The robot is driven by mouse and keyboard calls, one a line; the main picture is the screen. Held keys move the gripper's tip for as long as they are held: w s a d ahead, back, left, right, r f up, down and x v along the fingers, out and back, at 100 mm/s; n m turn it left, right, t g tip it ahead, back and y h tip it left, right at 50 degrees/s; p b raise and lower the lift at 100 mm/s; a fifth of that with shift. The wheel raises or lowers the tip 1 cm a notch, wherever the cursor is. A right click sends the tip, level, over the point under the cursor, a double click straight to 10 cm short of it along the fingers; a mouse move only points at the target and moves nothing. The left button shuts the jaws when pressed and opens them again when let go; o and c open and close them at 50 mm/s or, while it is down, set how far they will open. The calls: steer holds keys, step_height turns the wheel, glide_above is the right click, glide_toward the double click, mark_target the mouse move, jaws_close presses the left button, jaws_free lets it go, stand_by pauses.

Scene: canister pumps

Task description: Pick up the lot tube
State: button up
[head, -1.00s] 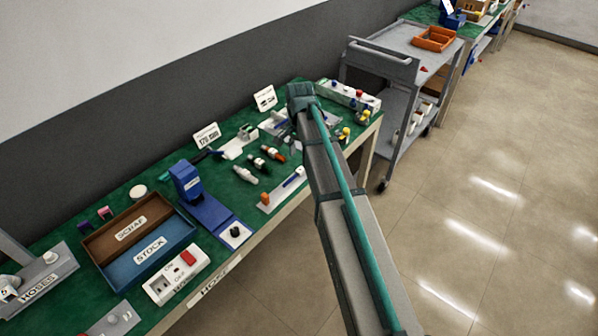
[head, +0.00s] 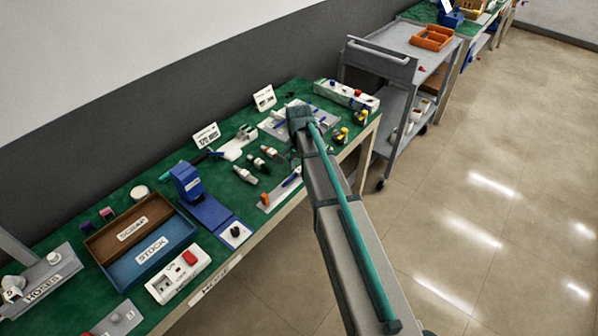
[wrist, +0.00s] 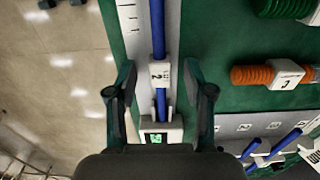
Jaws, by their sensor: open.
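A thin blue tube (wrist: 157,35) with a white tag (wrist: 160,73) marked 2 lies along a white scale strip (wrist: 132,22), and I take it for the lot tube. Its near end meets a white block with a small green display (wrist: 153,140). In the head view the tube (head: 291,179) lies near the bench's front edge, partly hidden by my arm. My gripper (wrist: 160,78) is open and empty, one finger on each side of the tube near the tag. I cannot tell how far above the tube the fingertips are.
An orange ribbed piece with a tag (wrist: 268,76) and a green ribbed piece (wrist: 286,8) lie right of the tube. A grey tray (wrist: 230,124) with several blue tubes is at lower right. The bench edge is close on the left.

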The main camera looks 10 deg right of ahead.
jaws_close()
steer(key=shift+r, duration=0.1)
